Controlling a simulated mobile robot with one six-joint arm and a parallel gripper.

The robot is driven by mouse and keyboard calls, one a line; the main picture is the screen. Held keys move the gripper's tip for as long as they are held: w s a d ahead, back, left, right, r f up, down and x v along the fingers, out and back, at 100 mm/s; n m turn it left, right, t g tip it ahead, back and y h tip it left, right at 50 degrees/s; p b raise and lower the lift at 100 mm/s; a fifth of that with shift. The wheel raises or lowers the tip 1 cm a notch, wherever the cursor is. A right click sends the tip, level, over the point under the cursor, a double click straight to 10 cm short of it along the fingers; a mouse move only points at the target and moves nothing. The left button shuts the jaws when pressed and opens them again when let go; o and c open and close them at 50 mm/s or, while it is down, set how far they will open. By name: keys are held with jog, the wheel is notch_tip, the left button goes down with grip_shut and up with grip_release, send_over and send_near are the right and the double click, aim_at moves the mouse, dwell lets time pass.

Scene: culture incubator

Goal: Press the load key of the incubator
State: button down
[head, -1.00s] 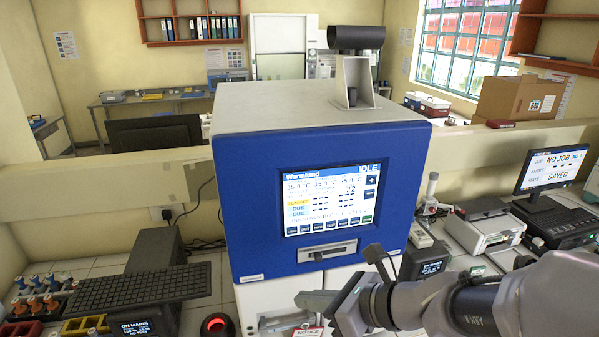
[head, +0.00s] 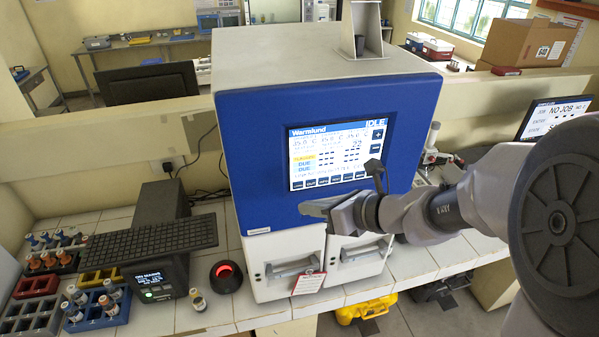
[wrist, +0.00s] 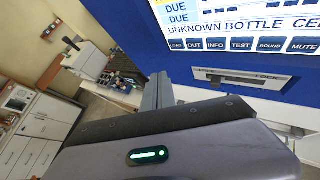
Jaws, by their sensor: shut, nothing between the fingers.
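The incubator (head: 265,120) is a blue-fronted box with a lit touchscreen (head: 338,155) that reads IDLE. A row of dark keys runs along the bottom of the screen. In the wrist view the load key (wrist: 177,44) is the leftmost of that row, beside OUT, INFO and TEST. The wrist view also shows the screen line UNKNOWN BOTTLE. My gripper (head: 312,208) is shut and empty, in front of the incubator's lower front and below the screen. In the wrist view its fingers (wrist: 158,90) point toward the incubator, below the load key and apart from it.
A lock slot (wrist: 240,78) sits below the keys. Two white drawers (head: 290,265) stand under the blue front, one with a red-edged tag (head: 308,283).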

jog(key=shift+w+a, duration=0.3)
jog(key=shift+w, duration=0.6)
jog(key=shift+w+a, duration=0.3)
jog(key=shift+w, duration=0.6)
dwell(0.6)
jog(key=shift+w+a, duration=0.1)
jog(key=shift+w, duration=0.35)
jog(key=shift+w, duration=0.25)
dwell(0.4)
dwell(0.3)
jog(key=shift+s, duration=0.75)
jog(key=s, duration=0.1)
jog(key=s+d, duration=0.1)
jog(key=s, duration=0.2)
jog(key=shift+s+d+b, duration=0.3)
jog(key=shift+s+b, duration=0.1)
